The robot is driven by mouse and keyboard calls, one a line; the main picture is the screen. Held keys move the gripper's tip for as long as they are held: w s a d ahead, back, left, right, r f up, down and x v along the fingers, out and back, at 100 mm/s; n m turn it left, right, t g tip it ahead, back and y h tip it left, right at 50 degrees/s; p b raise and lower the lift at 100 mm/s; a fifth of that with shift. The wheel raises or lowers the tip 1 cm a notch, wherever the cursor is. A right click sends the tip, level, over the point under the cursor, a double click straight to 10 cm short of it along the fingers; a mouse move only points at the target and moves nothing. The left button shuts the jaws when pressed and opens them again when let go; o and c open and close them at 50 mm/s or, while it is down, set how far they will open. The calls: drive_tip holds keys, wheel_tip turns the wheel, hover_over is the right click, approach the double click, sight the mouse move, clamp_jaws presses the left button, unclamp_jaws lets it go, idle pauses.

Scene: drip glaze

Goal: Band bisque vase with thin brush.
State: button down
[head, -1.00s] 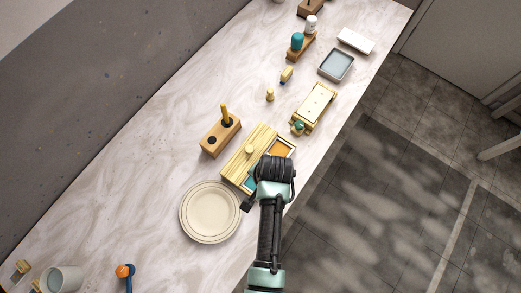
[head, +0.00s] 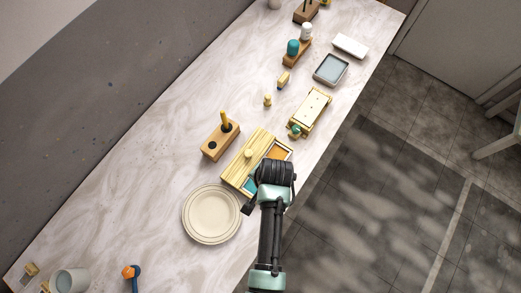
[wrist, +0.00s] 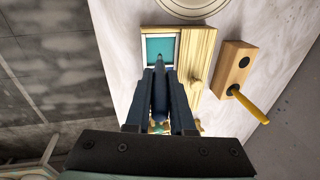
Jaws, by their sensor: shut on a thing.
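My gripper (wrist: 160,82) is shut on a slim dark blue thing, which looks like the thin brush (wrist: 159,92). Its tip points at the teal glaze well (wrist: 160,46) of a wooden box; I cannot tell whether it touches the glaze. In the head view my wrist hides the gripper and brush. The box (head: 247,160) has a ridged lid with a round knob, beside an orange well (head: 278,153). A pale grey cup-like vessel (head: 70,281) stands at the lower left; I cannot tell whether it is the bisque vase.
A cream plate (head: 212,213) lies left of my wrist. A wooden block (head: 220,142) holds a yellow-handled tool, with an empty hole beside it. A wooden stand (head: 311,110), a grey tray (head: 331,69) and a white block (head: 350,46) lie farther up the marble counter.

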idle(0.4)
wheel_tip(320, 180, up, 4)
drive_tip(key=p, duration=0.4)
drive_tip(key=shift+r, duration=0.15)
